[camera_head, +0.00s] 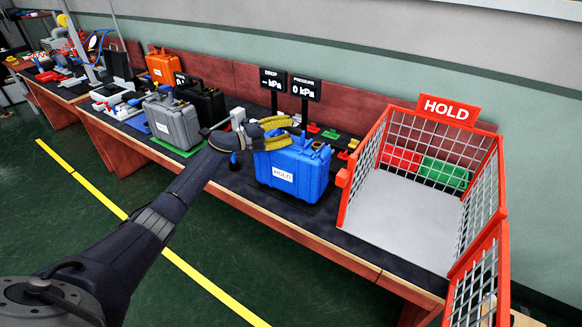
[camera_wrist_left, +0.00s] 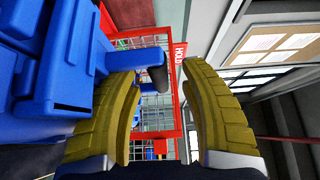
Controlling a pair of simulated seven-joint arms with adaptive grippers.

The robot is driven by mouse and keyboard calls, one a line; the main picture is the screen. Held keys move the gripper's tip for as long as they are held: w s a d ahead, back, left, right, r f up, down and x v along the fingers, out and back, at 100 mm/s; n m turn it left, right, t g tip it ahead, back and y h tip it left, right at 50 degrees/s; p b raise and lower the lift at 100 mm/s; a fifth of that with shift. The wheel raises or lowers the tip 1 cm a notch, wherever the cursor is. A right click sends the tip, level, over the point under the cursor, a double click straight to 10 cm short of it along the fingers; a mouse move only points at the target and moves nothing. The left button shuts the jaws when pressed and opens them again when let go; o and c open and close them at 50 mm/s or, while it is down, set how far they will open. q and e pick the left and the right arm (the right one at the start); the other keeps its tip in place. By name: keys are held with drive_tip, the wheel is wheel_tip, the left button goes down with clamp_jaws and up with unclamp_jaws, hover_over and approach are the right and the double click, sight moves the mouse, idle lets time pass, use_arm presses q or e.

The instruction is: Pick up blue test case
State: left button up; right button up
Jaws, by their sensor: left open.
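The blue test case (camera_head: 292,172) stands upright on the dark bench top, with a white HOLD label on its front. My left gripper (camera_head: 290,131), with yellow ribbed fingers, is open at the top of the case. In the left wrist view the blue case (camera_wrist_left: 70,75) fills the left side. Its handle (camera_wrist_left: 140,62) reaches toward the space between the tips of my open left fingers (camera_wrist_left: 160,75). I cannot tell if a finger touches it. The fingers partly hide the case top in the head view. My right gripper is not in view.
The red mesh HOLD cage (camera_head: 374,142) stands right of the case, with a bare grey floor and red and green pieces at its back. Two displays (camera_head: 305,87) stand behind the case. Grey (camera_head: 172,122), black (camera_head: 205,103) and orange (camera_head: 163,67) cases stand to the left.

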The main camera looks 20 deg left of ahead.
use_arm(q)
drive_tip(key=shift+x, duration=0.8)
clamp_jaws()
